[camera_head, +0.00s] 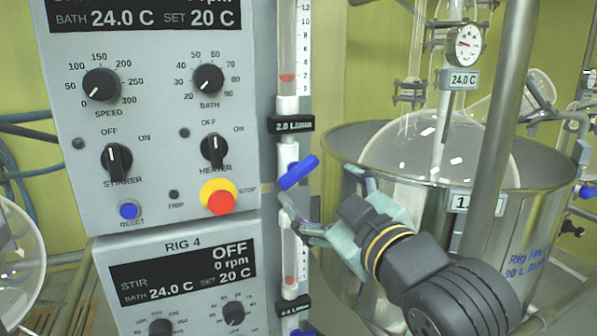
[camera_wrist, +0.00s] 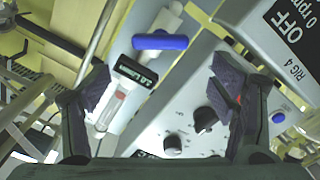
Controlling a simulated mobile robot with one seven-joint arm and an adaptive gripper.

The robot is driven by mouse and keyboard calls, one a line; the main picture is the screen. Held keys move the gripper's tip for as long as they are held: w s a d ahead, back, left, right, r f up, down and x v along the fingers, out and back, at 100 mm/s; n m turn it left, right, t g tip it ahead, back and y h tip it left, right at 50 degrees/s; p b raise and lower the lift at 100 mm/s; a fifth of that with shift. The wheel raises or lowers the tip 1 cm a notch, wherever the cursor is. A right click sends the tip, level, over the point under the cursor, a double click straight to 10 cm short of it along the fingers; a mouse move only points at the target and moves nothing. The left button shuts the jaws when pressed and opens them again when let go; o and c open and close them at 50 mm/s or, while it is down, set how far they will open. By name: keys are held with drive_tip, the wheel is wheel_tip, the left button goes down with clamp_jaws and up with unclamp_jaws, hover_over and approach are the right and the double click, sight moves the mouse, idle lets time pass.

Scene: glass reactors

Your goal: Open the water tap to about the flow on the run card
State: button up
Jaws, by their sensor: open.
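A tap with a blue bar handle (camera_head: 298,172) sits on the white upright flow tube, just below a black tag (camera_head: 291,124) that reads about 2.0 L/min. The handle lies aslant across the tube. In the wrist view the blue handle (camera_wrist: 160,42) and black tag (camera_wrist: 135,72) show between and beyond the fingers. A red float (camera_head: 287,77) sits low in the scaled glass above. My gripper (camera_head: 325,198) is open and empty, to the right of and below the handle; it also shows in the wrist view (camera_wrist: 160,88). I cannot tell whether one finger touches the tube. No run card shows.
The control panel (camera_head: 150,150) with knobs and a red stop button (camera_head: 219,197) stands left of the tube. A second panel (camera_head: 180,275), marked RIG 4, is below. A steel bath (camera_head: 410,280) holding a glass flask (camera_head: 420,150) stands right. A lower tag (camera_head: 291,306) sits beneath.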

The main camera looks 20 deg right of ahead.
sight(300, 173)
drive_tip(key=w+p, duration=0.1)
drive_tip(key=w, duration=0.4)
drive_tip(key=w+p, duration=0.1)
drive_tip(key=w, duration=0.4)
drive_tip(key=shift+w+a+p, duration=0.2)
drive_tip(key=shift+w+p, duration=0.1)
drive_tip(key=shift+w, duration=0.05)
drive_tip(key=shift+c, duration=0.2)
